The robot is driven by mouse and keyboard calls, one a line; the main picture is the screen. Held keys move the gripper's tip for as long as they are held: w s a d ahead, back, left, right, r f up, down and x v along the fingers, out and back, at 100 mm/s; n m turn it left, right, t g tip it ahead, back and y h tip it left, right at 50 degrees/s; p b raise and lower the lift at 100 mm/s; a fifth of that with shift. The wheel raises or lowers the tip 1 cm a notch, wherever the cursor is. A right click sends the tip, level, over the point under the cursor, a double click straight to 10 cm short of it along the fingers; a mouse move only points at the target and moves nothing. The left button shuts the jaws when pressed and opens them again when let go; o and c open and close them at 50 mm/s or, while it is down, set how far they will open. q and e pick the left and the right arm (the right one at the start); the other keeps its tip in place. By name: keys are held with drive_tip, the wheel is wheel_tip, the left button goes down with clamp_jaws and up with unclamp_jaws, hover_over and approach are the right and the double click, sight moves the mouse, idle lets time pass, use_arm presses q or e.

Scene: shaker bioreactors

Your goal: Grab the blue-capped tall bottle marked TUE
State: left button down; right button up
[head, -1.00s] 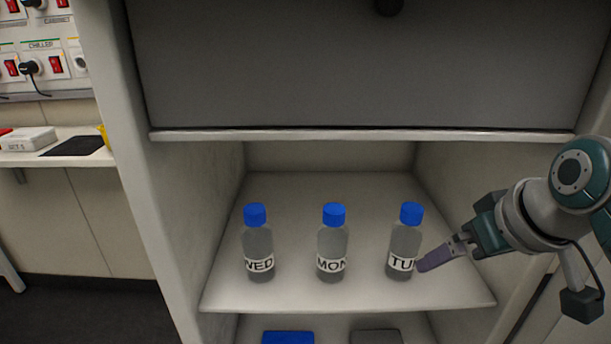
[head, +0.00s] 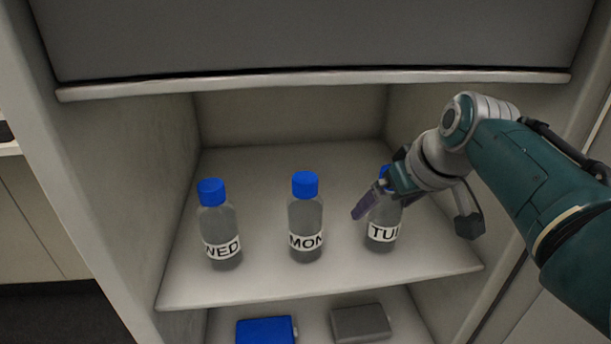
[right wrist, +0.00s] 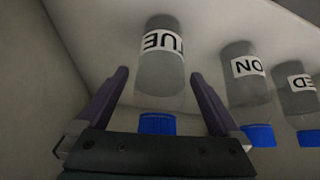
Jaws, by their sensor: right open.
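The tall bottle marked TUE (head: 382,234) stands upright on the shelf, rightmost of three, its blue cap partly hidden behind my right gripper. My right gripper (head: 366,196) is at the upper part of this bottle in the head view. In the right wrist view the TUE bottle (right wrist: 161,72) shows upside down between the two open purple fingers (right wrist: 163,85), its blue cap near the palm. The fingers look apart from it; I cannot tell the exact depth. My left gripper is not in view.
The MON bottle (head: 306,222) and the WED bottle (head: 219,230), both blue-capped, stand to the left on the same shelf (head: 300,283). A raised grey door (head: 310,40) hangs above. A blue box (head: 265,331) and a grey box (head: 360,322) lie below.

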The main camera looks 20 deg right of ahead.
clamp_jaws()
idle(0.8)
